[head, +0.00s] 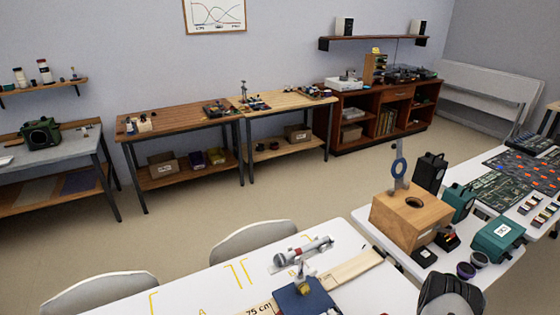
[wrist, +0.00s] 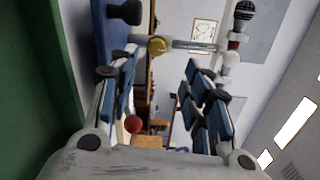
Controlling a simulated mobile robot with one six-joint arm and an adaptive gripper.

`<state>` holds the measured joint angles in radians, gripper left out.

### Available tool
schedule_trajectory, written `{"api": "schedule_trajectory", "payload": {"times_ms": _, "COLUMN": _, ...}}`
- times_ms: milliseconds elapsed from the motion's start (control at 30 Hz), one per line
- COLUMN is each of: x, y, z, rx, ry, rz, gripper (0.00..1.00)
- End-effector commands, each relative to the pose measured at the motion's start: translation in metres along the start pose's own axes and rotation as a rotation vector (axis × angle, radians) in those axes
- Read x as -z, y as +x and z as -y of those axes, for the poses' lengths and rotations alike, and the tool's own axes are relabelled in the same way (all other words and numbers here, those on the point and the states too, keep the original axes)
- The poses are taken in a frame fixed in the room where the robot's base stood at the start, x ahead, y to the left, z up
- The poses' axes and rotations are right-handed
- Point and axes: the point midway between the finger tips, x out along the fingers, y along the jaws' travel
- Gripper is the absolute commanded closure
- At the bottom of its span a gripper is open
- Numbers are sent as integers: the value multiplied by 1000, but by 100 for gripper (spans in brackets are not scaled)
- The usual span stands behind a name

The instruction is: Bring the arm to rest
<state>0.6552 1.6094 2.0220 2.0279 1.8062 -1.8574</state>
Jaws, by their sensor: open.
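My gripper (wrist: 160,78) shows in the wrist view, its two blue-padded fingers spread apart with nothing between them. A yellow knob (wrist: 157,45) on the stand shows in the wrist view. I cannot tell how far the fingers are from it. The fingers are not clearly seen in the head view.
A wooden box with a round hole (head: 408,212) stands right of the microphone, near green boxes (head: 497,238). A marked wooden strip (head: 345,272) lies by the blue base. Chairs (head: 253,242) stand behind the table. Workbenches line the far wall, with open floor between.

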Motion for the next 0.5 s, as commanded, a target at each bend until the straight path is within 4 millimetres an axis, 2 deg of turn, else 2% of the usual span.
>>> {"api": "schedule_trajectory", "payload": {"times_ms": 67, "x": -4, "y": 8, "z": 15, "rx": 11, "ry": 4, "rz": 47, "gripper": 55}}
{"api": "schedule_trajectory", "payload": {"times_ms": 167, "x": -18, "y": 25, "z": 48, "rx": 22, "ry": 22, "rz": 164, "gripper": 55}}
{"api": "schedule_trajectory", "payload": {"times_ms": 333, "x": -67, "y": 46, "z": 120, "rx": -9, "ry": 56, "rz": 454, "gripper": 55}}
{"api": "schedule_trajectory", "payload": {"times_ms": 500, "x": -124, "y": 44, "z": 177, "rx": -115, "ry": 50, "rz": 729, "gripper": 55}}
